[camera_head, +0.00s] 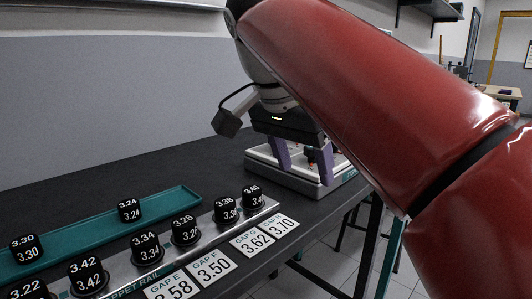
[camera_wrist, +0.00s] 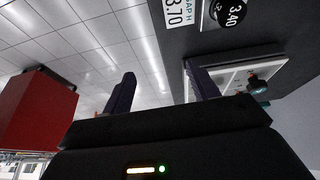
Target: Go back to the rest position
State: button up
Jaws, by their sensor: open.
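My gripper (camera_head: 303,168) is open, its two purple fingers pointing down and apart in the head view. It is over or in front of a white and grey fixture (camera_head: 262,164) at the far right end of the bench; I cannot tell the exact gap. In the wrist view, my gripper (camera_wrist: 163,92) shows nothing between its fingers. The fixture's pale plate (camera_wrist: 235,78) lies beyond the right finger, with a small dark part (camera_wrist: 257,85) on it. My red arm covers the right half of the head view and hides part of the fixture.
A tappet rail (camera_head: 205,222) holds several black numbered tappets, with white gap cards (camera_head: 211,267) in front. Behind it, a teal tray (camera_head: 170,202) carries tappets marked 3.24 (camera_head: 130,211) and 3.30 (camera_head: 26,249). The dark bench top (camera_head: 130,177) behind is clear.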

jog(key=s+d+f+n+t+y, duration=0.1)
jog(key=s+d+f+n, duration=0.2)
jog(key=f, duration=0.6)
jog(key=s+d+f+n+y, duration=0.1)
jog(key=s+d+f+n, duration=0.2)
jog(key=f, duration=0.6)
jog(key=s+d+f+n+t+y, duration=0.1)
jog(key=s+d+f, duration=0.3)
jog(key=f, duration=0.5)
jog(key=shift+s+f+n+t, duration=0.2)
jog(key=shift+s+n+t, duration=0.15)
jog(key=shift+n, duration=0.55)
